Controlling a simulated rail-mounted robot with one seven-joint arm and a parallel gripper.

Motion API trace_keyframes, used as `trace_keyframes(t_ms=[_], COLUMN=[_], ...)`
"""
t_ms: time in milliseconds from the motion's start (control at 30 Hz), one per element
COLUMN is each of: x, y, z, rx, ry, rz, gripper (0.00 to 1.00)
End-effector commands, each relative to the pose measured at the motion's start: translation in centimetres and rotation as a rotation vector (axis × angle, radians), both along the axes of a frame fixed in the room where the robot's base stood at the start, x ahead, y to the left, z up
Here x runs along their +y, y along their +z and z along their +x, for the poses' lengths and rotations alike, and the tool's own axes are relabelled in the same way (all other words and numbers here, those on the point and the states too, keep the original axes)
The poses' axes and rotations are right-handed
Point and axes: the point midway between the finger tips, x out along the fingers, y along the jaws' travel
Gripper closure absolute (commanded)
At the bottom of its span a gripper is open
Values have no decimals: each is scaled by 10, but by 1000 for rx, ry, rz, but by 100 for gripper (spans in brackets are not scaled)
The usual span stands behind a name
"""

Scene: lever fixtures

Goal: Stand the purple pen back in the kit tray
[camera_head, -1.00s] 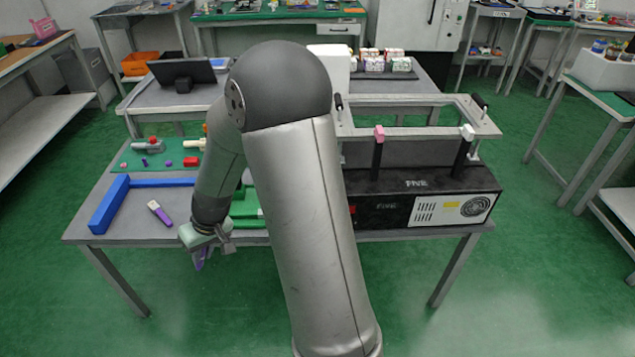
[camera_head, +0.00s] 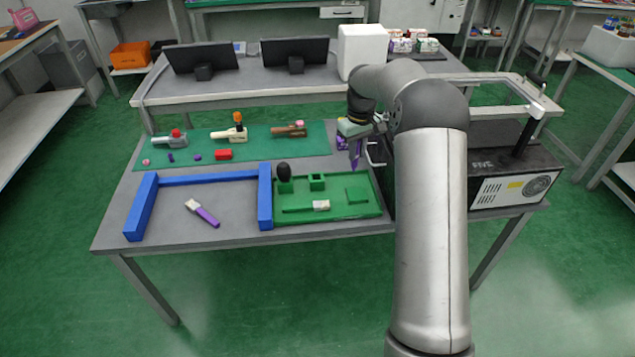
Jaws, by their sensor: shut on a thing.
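My gripper (camera_head: 355,140) is shut on the purple pen (camera_head: 355,158), which hangs tip down and slightly tilted. The gripper and pen appear above the back right of the green kit tray (camera_head: 350,213), clear of its floor. The tray has a square green socket (camera_head: 317,181) at the middle back, a dark rounded object standing at its back left and a white piece (camera_head: 321,205) lying towards the front. The gripper partly hides the pen's upper end.
A blue frame (camera_head: 210,178) stands left of the tray. A purple-handled tool with a white head (camera_head: 202,213) lies inside it. A green mat (camera_head: 210,155) with small parts lies behind. A black box (camera_head: 510,175) with an upright lever stands at right.

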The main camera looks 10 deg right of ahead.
Motion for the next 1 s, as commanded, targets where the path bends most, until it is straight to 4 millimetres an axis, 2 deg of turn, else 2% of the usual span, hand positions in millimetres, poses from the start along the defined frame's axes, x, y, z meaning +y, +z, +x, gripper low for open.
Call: trace_keyframes(t_ms=[367, 500, 633, 867, 1000], x=[66, 80, 89, 96, 96], y=[-39, -68, -83, -96, -117], z=[61, 76, 85, 92, 92], rx=[1, 2, 0, 1, 2], ry=[5, 3, 2, 2, 1], rz=[2, 2, 1, 2, 2], gripper=[100, 100, 100, 100, 100])
